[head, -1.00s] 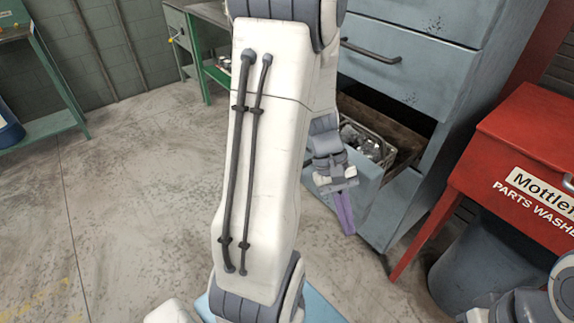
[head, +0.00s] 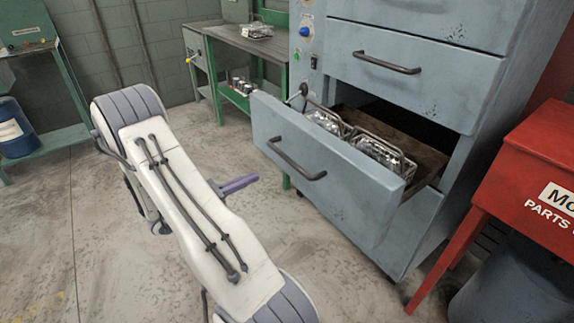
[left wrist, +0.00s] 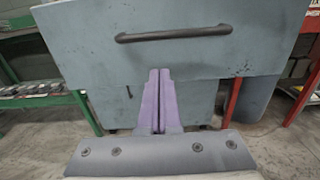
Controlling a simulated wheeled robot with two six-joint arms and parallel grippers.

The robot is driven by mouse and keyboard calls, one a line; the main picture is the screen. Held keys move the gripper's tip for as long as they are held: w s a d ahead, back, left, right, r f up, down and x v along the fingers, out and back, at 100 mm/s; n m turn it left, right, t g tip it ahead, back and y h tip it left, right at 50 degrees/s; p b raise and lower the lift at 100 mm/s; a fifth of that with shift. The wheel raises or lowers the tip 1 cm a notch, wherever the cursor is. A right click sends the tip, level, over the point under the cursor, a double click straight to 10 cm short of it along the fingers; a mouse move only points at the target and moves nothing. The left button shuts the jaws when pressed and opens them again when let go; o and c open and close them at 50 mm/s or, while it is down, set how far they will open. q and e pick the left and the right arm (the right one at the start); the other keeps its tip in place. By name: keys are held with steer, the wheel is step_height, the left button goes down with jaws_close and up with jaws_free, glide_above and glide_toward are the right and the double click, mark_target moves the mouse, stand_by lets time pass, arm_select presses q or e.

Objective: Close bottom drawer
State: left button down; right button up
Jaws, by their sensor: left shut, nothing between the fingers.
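The bottom drawer (head: 335,180) of the blue-grey cabinet stands pulled out in the head view, its dark bar handle (head: 296,160) on the front panel. Wire baskets (head: 375,150) with shiny metal parts sit inside it. In the left wrist view the drawer front (left wrist: 225,55) and its handle (left wrist: 173,34) fill the upper picture. My left gripper (head: 240,184) has purple fingers and is shut and empty, in front of the drawer, left of and below the handle. In the left wrist view its fingertips (left wrist: 159,72) overlap the panel below the handle; contact cannot be told. My right gripper is not in view.
A closed drawer (head: 400,75) is above the open one. A red parts washer (head: 545,150) stands close at the right, with a dark bin (head: 505,290) below it. A green bench (head: 240,45) stands behind. Floor (head: 100,230) at the left is clear.

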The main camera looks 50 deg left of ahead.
mark_target(295, 159)
arm_select(q)
steer(key=w, duration=0.8)
steer(key=w+d+b, duration=0.1)
steer(key=w, duration=0.3)
steer(key=shift+w, duration=0.15)
